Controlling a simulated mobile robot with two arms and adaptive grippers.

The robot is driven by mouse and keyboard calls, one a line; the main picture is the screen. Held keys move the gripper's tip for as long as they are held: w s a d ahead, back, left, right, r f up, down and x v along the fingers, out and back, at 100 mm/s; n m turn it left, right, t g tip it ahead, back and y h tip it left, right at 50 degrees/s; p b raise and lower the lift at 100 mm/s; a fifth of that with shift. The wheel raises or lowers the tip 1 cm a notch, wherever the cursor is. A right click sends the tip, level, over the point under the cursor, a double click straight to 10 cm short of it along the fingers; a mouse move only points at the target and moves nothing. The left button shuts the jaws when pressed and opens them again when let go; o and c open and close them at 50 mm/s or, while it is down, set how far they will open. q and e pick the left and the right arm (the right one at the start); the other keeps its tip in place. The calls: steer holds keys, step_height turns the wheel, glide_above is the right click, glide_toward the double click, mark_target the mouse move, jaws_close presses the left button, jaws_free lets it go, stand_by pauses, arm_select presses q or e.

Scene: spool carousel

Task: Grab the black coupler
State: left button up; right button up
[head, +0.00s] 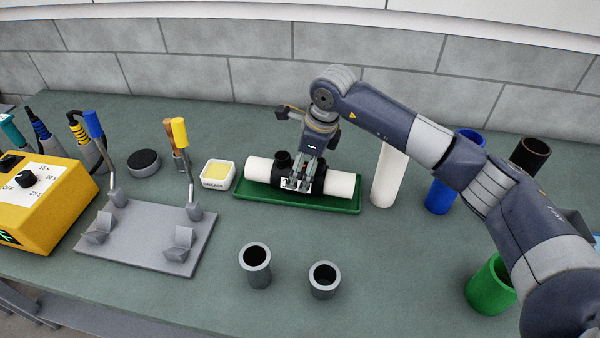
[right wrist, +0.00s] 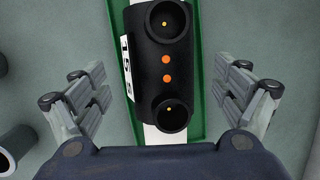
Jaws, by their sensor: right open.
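The black coupler (head: 309,181) is a short black sleeve around the middle of a white pipe (head: 341,184), which lies on a green tray (head: 300,203). In the right wrist view the coupler (right wrist: 165,66) shows two round sockets, two orange dots and a white label. My right gripper (head: 300,182) is over the coupler in the head view. In the wrist view its open fingers (right wrist: 172,92) stand on both sides of the coupler's lower end, apart from it, with nothing between them touching. My left gripper is not in view.
A white grease tub (head: 217,177) stands left of the tray. A grey clamp plate (head: 146,240) with upright levers and a yellow control box (head: 40,200) are further left. Two grey cups (head: 256,265) stand in front. White, blue (head: 440,196) and green (head: 490,285) cylinders stand right.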

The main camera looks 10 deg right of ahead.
mark_target(300, 177)
steer(key=p+x, duration=0.2)
steer(key=x, duration=0.3)
steer(key=shift+w+d, duration=0.1)
steer(key=shift+f, duration=0.3)
steer(key=shift+w, duration=0.1)
steer(key=shift+c, duration=1.3)
steer(key=c, duration=0.9)
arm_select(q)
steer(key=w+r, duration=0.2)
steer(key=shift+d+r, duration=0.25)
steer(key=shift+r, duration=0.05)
arm_select(e)
steer(key=c, duration=0.5)
